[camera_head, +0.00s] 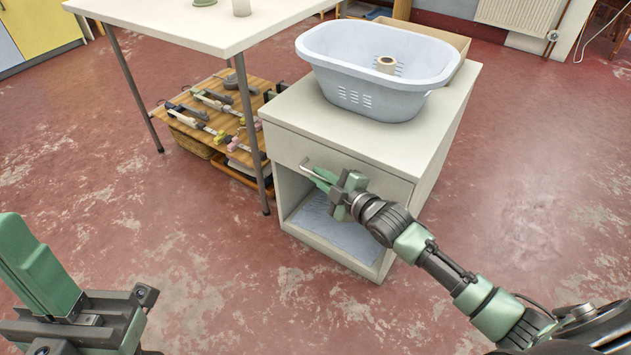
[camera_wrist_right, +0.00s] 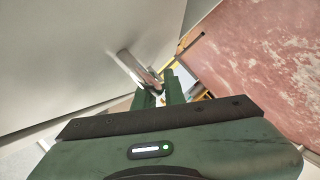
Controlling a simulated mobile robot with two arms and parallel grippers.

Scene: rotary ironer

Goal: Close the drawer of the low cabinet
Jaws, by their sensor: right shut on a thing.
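The low cabinet (camera_head: 440,150) is white, with an open compartment below its drawer. The drawer front (camera_head: 285,148) looks about flush with the cabinet; a small gap cannot be ruled out. Its metal bar handle (camera_head: 306,166) shows at the front and also in the right wrist view (camera_wrist_right: 136,66). My right gripper (camera_head: 322,178) is shut on the handle, and its green fingers (camera_wrist_right: 160,88) meet the bar's end in the wrist view. My left gripper (camera_head: 40,270) is at the lower left, away from the cabinet, its jaw opening unclear.
A white table (camera_head: 190,28) stands at the left, over a low wooden shelf (camera_head: 205,112) with tools. The red floor (camera_head: 540,190) at the right is clear.

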